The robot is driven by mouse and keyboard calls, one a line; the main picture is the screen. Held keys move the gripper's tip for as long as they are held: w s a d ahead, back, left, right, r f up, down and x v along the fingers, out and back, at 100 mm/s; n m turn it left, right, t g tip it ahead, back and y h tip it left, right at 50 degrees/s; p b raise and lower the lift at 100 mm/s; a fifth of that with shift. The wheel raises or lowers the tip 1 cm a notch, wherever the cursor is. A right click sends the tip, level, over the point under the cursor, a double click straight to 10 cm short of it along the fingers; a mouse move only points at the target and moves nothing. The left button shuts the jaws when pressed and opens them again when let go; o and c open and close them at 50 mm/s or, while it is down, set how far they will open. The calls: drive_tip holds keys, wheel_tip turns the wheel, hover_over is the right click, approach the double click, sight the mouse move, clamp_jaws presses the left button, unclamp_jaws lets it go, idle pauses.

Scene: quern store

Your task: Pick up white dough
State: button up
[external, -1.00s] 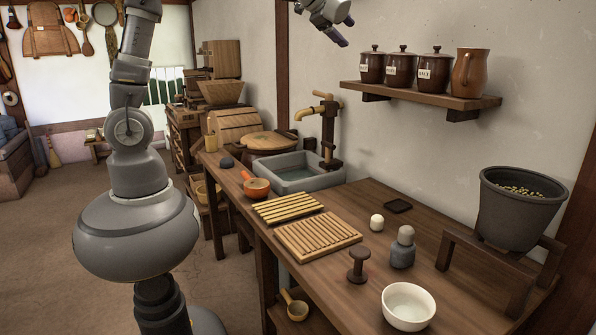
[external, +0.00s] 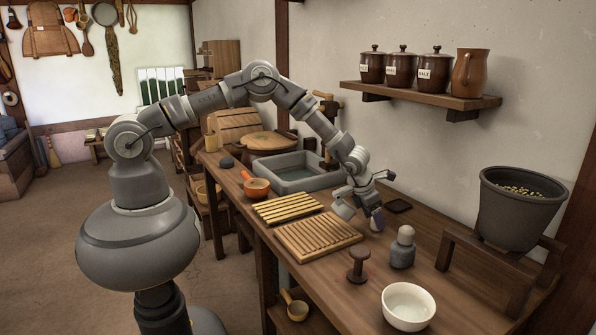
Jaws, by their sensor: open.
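The white dough is a small pale lump that showed on the worktop (external: 345,288) behind the slatted boards in the earlier external view. It is now hidden, or nearly so, by my gripper (external: 361,214). My gripper points down low over that spot, with its two fingers spread apart. The right finger is in front of where the dough showed. I cannot tell whether a finger touches the dough.
Slatted wooden boards (external: 318,237) lie left of my gripper. A grey bottle (external: 402,249), dark wooden stamp (external: 358,265) and white bowl (external: 408,306) stand in front. A small dark tray (external: 398,205) lies just behind right. A stone sink (external: 292,173) is behind left.

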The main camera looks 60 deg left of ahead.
drive_tip(key=shift+x, duration=1.05)
drive_tip(key=c, duration=1.2)
drive_tip(key=shift+o, duration=0.2)
drive_tip(key=shift+r, duration=0.1)
